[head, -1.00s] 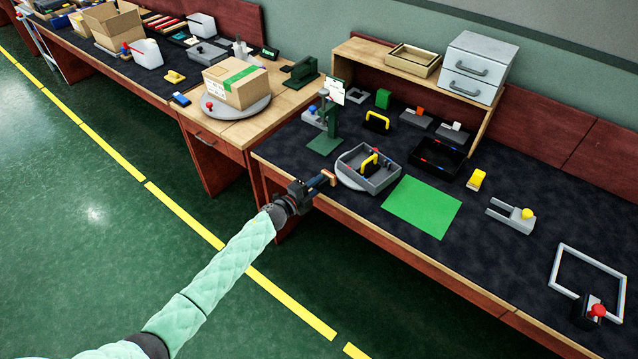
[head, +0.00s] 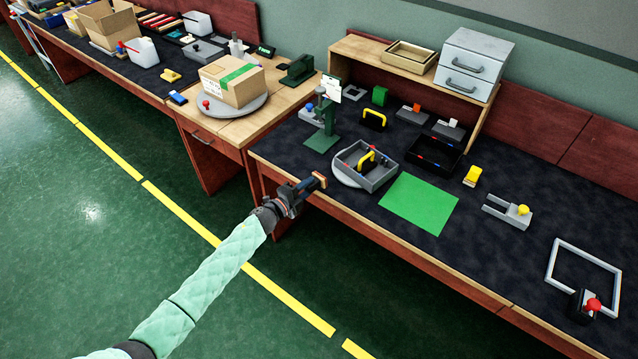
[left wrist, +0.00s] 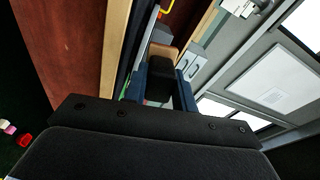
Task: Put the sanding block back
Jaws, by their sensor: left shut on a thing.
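My left gripper (head: 309,187) is shut on the sanding block (head: 320,181), a small block with a tan face and a dark part. It is held at the front edge of the dark bench, left of the round grey turntable. In the left wrist view the sanding block (left wrist: 163,57) sits between the two dark blue fingers, tan at the far end and black nearer. In the head view I cannot tell how high it is above the bench edge. My right gripper is not in view.
A grey tray (head: 379,181) with a yellow handle stands on the turntable (head: 343,173). A green sheet (head: 418,204) lies to the right, near a black open bin (head: 445,163). Bare bench top (head: 440,255) lies in front of the sheet.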

